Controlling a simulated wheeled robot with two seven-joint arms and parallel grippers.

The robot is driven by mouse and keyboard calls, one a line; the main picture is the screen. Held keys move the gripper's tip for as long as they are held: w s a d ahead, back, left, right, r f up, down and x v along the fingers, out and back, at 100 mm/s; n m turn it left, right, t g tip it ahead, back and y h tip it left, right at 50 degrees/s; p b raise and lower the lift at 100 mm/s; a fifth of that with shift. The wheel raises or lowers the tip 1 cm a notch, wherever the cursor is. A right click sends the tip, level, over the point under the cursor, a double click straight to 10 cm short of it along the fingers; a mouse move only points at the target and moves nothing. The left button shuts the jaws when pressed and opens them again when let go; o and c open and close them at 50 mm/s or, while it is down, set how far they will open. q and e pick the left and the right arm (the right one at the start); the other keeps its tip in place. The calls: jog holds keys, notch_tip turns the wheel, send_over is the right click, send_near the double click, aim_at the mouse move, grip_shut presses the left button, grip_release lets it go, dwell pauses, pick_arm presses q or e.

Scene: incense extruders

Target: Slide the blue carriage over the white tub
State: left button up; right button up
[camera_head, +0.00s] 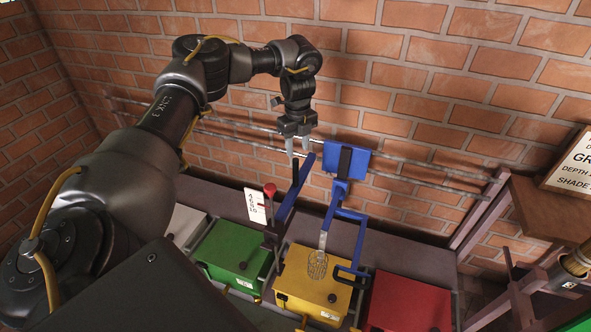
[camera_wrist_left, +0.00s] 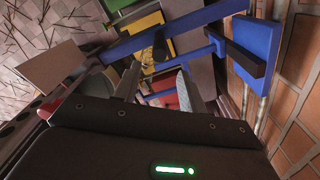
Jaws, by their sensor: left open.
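The blue carriage (camera_head: 345,162) sits on the wall rails, and its blue frame hangs down over the yellow tub (camera_head: 290,272). A long blue bar with an upright black handle (camera_head: 296,171) slants out on its left. A wire mesh piece (camera_head: 317,265) hangs over the yellow tub. The white tub (camera_head: 186,224) is at the left end of the row, partly hidden by my arm. My left gripper (camera_head: 297,154) points down, open, with its fingertips close above or around the black handle. The left wrist view shows the carriage block (camera_wrist_left: 254,48) right of the parted fingers (camera_wrist_left: 160,88). My right gripper is out of view.
The green tub (camera_head: 232,250) lies between the white and yellow tubs, and the red tub (camera_head: 408,302) is at the right. A red-knobbed lever (camera_head: 270,190) and a small white card (camera_head: 255,205) stand near the green tub. The two rails (camera_head: 425,172) run along the brick wall.

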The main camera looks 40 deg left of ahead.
aim_at(295, 169)
pick_arm(q)
jog(key=shift+a+r, duration=0.4)
notch_tip(295, 169, down, 11)
jog(key=shift+r, duration=0.1)
jog(key=shift+c, duration=0.3)
grip_shut()
